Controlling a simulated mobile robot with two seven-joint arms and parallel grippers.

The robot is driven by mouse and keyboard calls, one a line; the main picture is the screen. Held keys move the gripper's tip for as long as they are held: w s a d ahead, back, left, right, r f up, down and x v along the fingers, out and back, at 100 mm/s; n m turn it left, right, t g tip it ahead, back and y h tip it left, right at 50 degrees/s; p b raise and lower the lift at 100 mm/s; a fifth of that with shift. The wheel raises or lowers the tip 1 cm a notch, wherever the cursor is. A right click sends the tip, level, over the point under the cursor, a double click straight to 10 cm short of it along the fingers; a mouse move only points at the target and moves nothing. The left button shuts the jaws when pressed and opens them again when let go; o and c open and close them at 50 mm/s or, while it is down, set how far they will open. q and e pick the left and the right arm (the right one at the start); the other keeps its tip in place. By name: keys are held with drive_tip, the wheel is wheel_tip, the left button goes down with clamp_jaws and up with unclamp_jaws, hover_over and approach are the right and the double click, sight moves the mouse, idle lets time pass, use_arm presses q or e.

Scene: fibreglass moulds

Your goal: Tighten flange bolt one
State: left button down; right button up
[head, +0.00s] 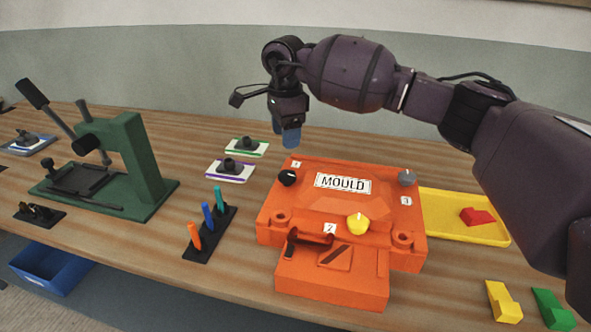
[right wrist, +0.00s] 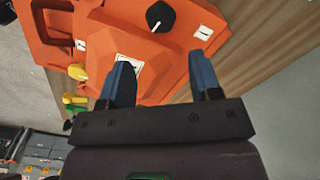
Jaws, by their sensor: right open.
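The orange mould (head: 300,215) lies on the bench, with a MOULD plate on top. A black knob (head: 287,178) sits at its back left corner, by the label 1. A yellow knob (head: 358,224) is by label 2, and a grey knob (head: 406,178) is near label 3. My right gripper (head: 291,138) is above the bench behind the mould's back left corner, fingers pointing down. In the right wrist view the gripper (right wrist: 161,80) is open and empty, its blue fingers apart. The black knob (right wrist: 160,16) shows beyond them, not touched. My left gripper is out of view.
A green press (head: 130,165) stands at left. A black rack (head: 212,235) holds coloured sticks left of the mould. A yellow tray (head: 460,228) with a red block is at right. Two small trays (head: 230,171) lie behind. Yellow and green blocks (head: 503,302) lie front right.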

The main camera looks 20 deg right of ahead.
sight(284, 174)
drive_tip(key=shift+n, duration=0.6)
drive_tip(key=f, duration=0.9)
drive_tip(key=shift+a+b, duration=0.3)
drive_tip(key=shift+f, duration=0.7)
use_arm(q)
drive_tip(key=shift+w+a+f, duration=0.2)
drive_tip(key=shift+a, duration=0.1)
use_arm(e)
drive_tip(key=shift+f, duration=0.2)
drive_tip(key=shift+c, duration=0.5)
drive_tip(key=c, duration=0.5)
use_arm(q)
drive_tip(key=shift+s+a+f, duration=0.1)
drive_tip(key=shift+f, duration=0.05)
use_arm(e)
drive_tip(key=shift+c, duration=0.2)
drive_tip(key=shift+m, duration=0.3)
